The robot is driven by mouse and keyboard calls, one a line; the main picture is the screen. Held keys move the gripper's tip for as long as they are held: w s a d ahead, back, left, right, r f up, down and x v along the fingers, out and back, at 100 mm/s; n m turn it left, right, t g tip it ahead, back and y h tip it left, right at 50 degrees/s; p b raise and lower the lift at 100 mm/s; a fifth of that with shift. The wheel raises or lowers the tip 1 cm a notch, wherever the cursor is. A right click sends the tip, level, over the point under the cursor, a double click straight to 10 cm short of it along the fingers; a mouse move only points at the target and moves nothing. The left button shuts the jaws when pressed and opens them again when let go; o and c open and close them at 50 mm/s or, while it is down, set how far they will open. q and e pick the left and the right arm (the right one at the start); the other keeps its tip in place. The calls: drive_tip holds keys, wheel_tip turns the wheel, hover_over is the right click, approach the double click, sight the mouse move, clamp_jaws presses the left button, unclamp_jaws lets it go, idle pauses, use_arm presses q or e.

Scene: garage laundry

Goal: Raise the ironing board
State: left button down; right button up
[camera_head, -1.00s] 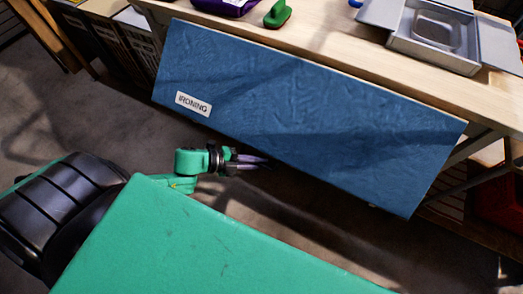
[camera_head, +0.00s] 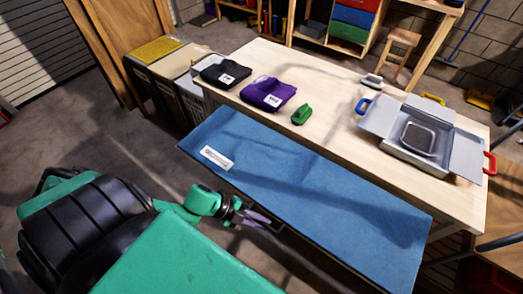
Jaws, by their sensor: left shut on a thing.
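The ironing board (camera_head: 310,185) is a blue padded panel with a white label (camera_head: 217,157) near its left end. It sits along the near side of the wooden table (camera_head: 335,88) and shows its blue top face, tilted up toward level. My left gripper (camera_head: 268,222) is at the board's near lower edge, left of its middle, and is shut on that edge. The fingertips are partly hidden at the edge. My right gripper is not in view.
Bins (camera_head: 160,70) stand left of the table. A stool (camera_head: 400,50) stands behind.

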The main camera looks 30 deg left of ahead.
use_arm(q)
drive_tip(key=shift+r+p, duration=0.35)
drive_tip(key=shift+r, duration=0.25)
drive_tip(key=shift+w+r, duration=0.15)
drive_tip(key=c, duration=0.9)
unclamp_jaws()
drive_tip(key=shift+s, duration=0.2)
